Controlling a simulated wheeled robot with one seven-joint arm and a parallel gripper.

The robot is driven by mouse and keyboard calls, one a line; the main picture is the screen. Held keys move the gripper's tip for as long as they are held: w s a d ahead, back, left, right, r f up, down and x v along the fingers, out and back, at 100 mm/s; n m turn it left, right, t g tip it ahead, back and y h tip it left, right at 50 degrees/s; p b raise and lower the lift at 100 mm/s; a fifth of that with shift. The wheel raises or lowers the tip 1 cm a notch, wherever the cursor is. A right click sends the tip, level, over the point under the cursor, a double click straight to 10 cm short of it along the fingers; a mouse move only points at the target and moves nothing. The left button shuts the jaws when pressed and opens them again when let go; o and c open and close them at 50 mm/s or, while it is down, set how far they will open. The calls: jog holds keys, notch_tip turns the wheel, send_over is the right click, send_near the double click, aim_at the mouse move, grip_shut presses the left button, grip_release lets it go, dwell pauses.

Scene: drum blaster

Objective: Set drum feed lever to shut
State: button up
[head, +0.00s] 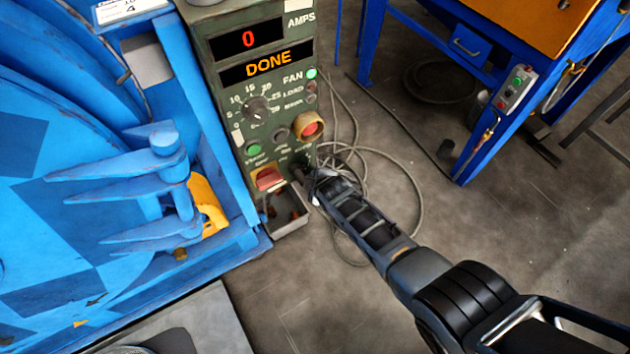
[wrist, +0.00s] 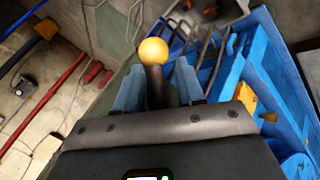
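The lever shows in the wrist view as a yellow ball knob (wrist: 153,51) on a dark stem (wrist: 155,88). My gripper (wrist: 159,76) has its two blue-grey fingers apart, one on each side of the stem, with the knob beyond the tips. Whether either finger touches the stem I cannot tell. In the head view my gripper (head: 318,182) is at the lower right edge of the green control box (head: 225,100), and the knob cannot be made out there. The box displays read "0" and "DONE" (head: 268,63). Any lever position marking is not readable.
The blue blaster machine (head: 30,150) with its hinge arms stands left of the box. A small open metal tray (head: 292,222) is below the box. Loose cables (head: 352,150) lie on the floor behind my arm. A blue bench (head: 480,150) stands at upper right.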

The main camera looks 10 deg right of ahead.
jog(key=shift+r, duration=0.1)
jog(key=p+v, duration=0.4)
jog(key=v, duration=0.3)
jog(key=shift+s+r, duration=0.15)
jog(key=shift+s, duration=0.15)
dwell(0.3)
